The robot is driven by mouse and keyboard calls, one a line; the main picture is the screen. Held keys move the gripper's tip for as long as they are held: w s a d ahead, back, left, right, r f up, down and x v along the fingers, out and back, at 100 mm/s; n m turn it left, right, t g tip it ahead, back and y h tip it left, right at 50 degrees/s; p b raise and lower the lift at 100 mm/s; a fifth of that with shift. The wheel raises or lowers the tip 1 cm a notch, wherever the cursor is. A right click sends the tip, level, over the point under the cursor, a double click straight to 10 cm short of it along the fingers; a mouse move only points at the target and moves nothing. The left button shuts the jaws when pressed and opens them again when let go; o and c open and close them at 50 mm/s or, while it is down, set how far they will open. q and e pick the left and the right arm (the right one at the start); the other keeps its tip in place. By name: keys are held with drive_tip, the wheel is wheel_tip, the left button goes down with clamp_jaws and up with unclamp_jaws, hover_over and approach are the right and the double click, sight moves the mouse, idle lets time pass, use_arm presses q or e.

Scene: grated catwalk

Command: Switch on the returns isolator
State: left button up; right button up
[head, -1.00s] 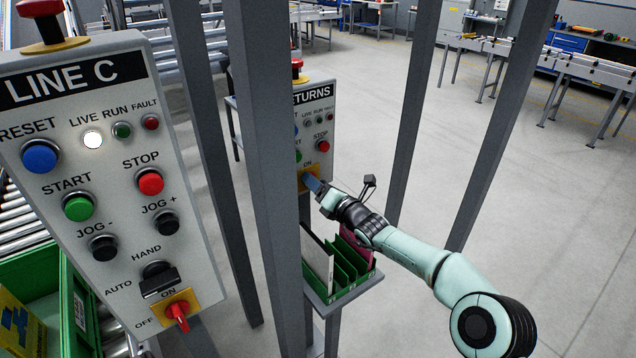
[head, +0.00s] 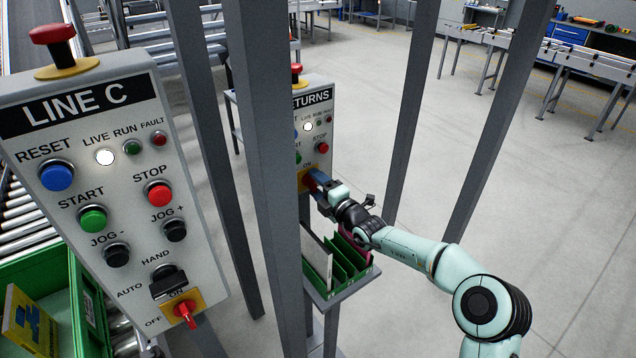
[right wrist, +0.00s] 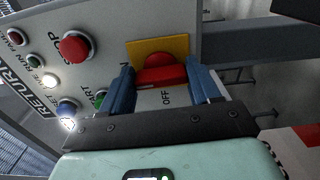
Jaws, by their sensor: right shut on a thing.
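The RETURNS panel (head: 325,160) stands behind a grey post that hides its left part in the head view. Its white LIVE lamp (head: 308,127) is lit, and the lit lamp also shows in the right wrist view (right wrist: 50,82). The isolator is a red rotary handle (right wrist: 160,74) on a yellow plate (right wrist: 146,48), with ON and OFF lettering beside it. My right gripper (head: 315,180) is at the isolator. In the right wrist view its blue fingers (right wrist: 164,82) are shut on the red handle, one on each side. My left gripper is not in view.
The LINE C panel (head: 120,205) stands close at the left with its own red isolator (head: 185,315). Grey posts (head: 268,180) rise before and beside the RETURNS panel. A green rack (head: 345,265) sits below my right gripper. Open floor lies right.

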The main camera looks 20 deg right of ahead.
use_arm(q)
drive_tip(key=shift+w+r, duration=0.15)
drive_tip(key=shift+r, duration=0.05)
use_arm(e)
drive_tip(key=shift+r+m, duration=0.2)
drive_tip(key=shift+m, duration=0.1)
drive_tip(key=o, duration=1.1)
drive_tip(key=shift+c, duration=0.2)
drive_tip(key=shift+w+f, duration=0.1)
drive_tip(key=shift+f, duration=0.05)
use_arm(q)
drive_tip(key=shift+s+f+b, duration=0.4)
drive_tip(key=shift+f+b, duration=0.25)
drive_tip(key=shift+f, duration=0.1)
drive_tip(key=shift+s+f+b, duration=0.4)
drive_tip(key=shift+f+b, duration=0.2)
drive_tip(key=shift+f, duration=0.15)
use_arm(e)
drive_tip(key=v, duration=1.3)
